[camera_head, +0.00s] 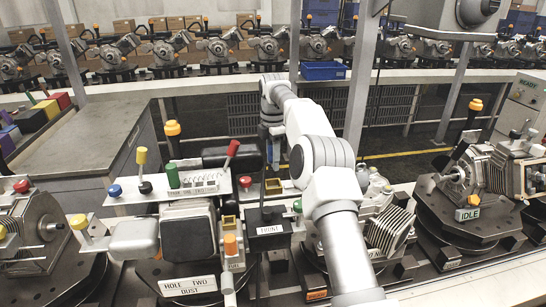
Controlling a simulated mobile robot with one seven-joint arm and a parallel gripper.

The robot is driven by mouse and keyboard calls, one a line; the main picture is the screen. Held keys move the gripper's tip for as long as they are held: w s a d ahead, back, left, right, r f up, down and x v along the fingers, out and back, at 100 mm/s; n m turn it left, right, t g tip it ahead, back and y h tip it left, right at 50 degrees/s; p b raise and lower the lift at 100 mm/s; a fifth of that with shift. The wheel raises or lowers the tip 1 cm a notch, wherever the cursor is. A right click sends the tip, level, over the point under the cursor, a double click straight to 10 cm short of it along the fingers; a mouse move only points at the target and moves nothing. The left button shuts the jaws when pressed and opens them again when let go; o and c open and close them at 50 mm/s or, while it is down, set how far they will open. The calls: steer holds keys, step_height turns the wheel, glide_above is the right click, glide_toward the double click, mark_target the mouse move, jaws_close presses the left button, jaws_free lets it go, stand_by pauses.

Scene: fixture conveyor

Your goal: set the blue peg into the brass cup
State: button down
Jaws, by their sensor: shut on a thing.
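My gripper (270,155) points down over the middle of the machine fixture, below my bent arm. It is shut on the blue peg (263,134), of which only a narrow dark blue strip shows beside the dark jaws. The peg's lower end is hard to make out. Another brass-coloured cup (289,186) shows just right of and below the jaws, partly hidden by my arm. The held peg looks apart from both.
A red-knobbed lever (232,148), a green knob (172,176), a blue knob (115,190) and a yellow knob (141,156) stand left of my gripper. More fixtures line the conveyor. A grey bench (85,135) is at left.

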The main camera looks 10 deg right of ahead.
steer(key=shift+f+b, duration=0.85)
steer(key=shift+f, duration=1.55)
steer(key=shift+f, duration=0.25)
steer(key=shift+f+b, duration=0.4)
steer(key=shift+f, duration=0.25)
steer(key=shift+f, duration=0.1)
steer(key=shift+r+p, duration=0.2)
steer(key=shift+p, duration=0.1)
steer(key=shift+r+p, duration=0.55)
steer(key=shift+p, duration=0.15)
steer(key=shift+f, duration=0.1)
steer(key=shift+f, duration=0.5)
